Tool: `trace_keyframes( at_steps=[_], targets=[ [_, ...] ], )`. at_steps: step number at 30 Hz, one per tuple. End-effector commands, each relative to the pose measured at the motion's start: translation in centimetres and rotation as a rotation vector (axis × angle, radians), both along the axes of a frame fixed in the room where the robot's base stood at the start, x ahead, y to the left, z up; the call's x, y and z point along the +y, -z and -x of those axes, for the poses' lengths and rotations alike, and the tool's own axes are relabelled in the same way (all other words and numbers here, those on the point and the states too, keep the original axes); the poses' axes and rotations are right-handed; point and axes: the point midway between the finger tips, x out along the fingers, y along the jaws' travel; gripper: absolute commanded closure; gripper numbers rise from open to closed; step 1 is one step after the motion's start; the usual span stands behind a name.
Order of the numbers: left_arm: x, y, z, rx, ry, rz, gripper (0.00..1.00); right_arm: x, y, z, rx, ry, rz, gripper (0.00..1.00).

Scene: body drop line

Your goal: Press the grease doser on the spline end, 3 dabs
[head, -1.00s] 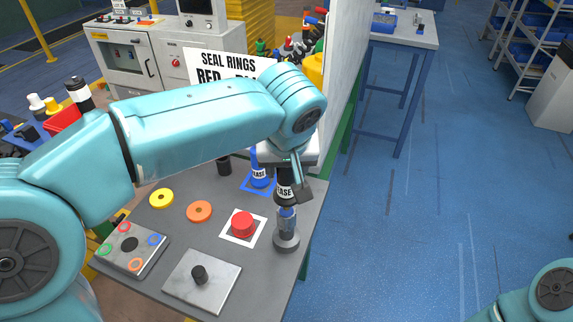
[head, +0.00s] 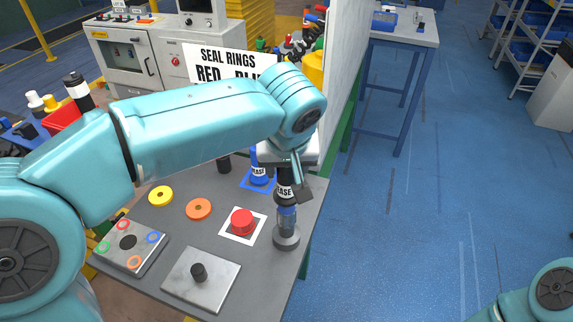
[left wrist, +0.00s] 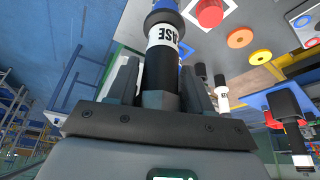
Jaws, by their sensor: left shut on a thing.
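My left gripper (head: 299,185) is shut on the grease doser (head: 285,191), a dark cylinder with a white label and a blue lower end. The doser is upright over the spline end (head: 287,222), a grey-blue post on a round grey base. Its lower end meets the post's top in the picture; I cannot tell whether it is pressed down. In the left wrist view the doser (left wrist: 163,75) stands between the two fingers (left wrist: 160,85), its blue end away from me. The post is mostly hidden there. My right gripper is out of view.
A red button (head: 242,222), orange ring (head: 199,209), yellow ring (head: 161,196), plate with a black peg (head: 218,291) and ring board (head: 112,251) lie left. A white partition (head: 347,60) rises behind.

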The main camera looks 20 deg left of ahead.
Motion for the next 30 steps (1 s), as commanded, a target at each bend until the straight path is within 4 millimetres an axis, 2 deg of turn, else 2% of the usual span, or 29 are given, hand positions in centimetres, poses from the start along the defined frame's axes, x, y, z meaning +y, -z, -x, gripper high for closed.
trace_keyframes(
  at_steps=[16, 30],
  targets=[
    [0.0, -2.9, 0.0, 0.001, 0.0, 0.0, 0.76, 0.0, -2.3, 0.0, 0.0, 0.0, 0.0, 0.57],
    [0.0, -3.0, 0.0, 0.0, 0.0, 0.0, 0.76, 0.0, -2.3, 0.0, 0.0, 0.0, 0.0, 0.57]
  ],
)
